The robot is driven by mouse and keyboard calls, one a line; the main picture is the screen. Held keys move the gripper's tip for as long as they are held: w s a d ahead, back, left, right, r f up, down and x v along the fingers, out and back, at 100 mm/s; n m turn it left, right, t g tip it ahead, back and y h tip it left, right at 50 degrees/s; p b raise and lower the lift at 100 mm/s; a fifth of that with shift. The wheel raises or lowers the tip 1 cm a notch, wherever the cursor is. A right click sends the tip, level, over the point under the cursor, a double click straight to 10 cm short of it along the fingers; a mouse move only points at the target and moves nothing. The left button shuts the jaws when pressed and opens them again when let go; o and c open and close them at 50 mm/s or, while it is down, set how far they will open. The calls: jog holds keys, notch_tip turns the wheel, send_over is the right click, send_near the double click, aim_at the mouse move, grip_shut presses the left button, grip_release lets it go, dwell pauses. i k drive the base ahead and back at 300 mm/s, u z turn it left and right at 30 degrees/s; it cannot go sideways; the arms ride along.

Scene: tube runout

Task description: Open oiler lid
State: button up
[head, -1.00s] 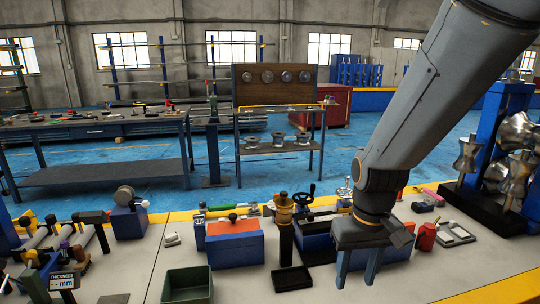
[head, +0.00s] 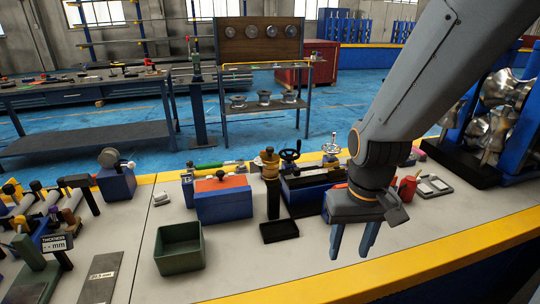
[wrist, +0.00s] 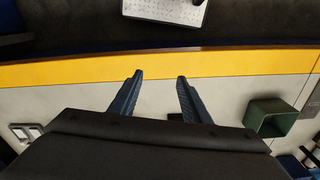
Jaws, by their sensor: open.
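My gripper (head: 350,255) is open and empty, pointing down above the front part of the bench; its two fingers also show apart in the wrist view (wrist: 160,76). An amber-and-brass cup with a dark cap (head: 269,162) stands upright on a dark post behind and left of my gripper in the head view. A red can (head: 407,188) stands to the right, close behind my wrist. I cannot tell for sure which of these is the oiler, nor make out a lid's state. Neither touches my fingers.
A blue box with an orange top (head: 222,200) is behind. The yellow front edge (head: 440,257) runs below my gripper. Bench around the fingers is clear.

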aim_at(270, 157)
jog(key=k, duration=1.2)
jog(key=z, duration=0.85)
jog(key=i, duration=0.85)
jog(key=u, duration=0.7)
jog(key=i, duration=0.7)
jog(key=u, duration=0.05)
